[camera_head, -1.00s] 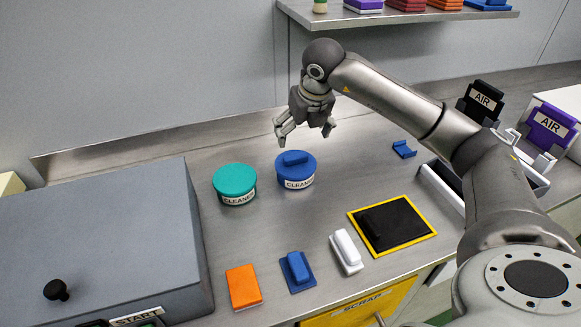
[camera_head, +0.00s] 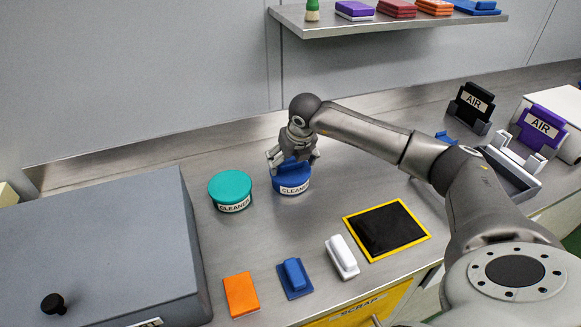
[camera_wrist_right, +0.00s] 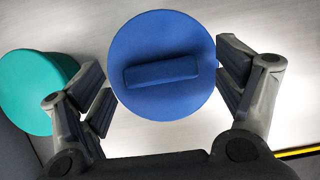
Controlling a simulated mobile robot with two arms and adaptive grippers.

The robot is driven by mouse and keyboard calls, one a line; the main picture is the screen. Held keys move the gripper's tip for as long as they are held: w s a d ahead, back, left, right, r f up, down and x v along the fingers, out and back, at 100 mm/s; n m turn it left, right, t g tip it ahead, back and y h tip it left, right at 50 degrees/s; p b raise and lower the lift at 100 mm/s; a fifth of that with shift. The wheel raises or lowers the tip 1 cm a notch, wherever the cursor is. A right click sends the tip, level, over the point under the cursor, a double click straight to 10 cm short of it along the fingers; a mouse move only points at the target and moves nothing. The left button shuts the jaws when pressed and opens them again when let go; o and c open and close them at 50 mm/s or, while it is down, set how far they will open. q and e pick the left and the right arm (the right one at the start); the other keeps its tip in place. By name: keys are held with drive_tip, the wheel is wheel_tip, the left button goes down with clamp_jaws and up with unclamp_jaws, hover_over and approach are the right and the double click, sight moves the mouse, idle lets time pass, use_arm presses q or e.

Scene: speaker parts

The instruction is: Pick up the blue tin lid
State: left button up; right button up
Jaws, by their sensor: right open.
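The blue tin lid (camera_wrist_right: 160,98) is round with a raised bar handle across its top. My right gripper (camera_head: 293,164) is open, right over the lid in the head view. In the right wrist view, its two fingers (camera_wrist_right: 166,88) stand on either side of the lid, with the handle between them. I cannot tell whether a finger touches the lid. The gripper hides part of the lid in the head view. My left gripper is not in view.
A teal-lidded cleaner tin (camera_head: 230,188) stands close by on the left. A grey box (camera_head: 95,245) fills the left side. Orange (camera_head: 241,294), blue (camera_head: 295,278) and white (camera_head: 342,257) pieces and a yellow-edged black mat (camera_head: 428,237) lie in front. A shelf (camera_head: 390,22) hangs behind.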

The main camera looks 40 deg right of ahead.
drive_tip(key=shift+c, duration=0.5)
drive_tip(key=c, duration=1)
drive_tip(key=shift+r, duration=0.1)
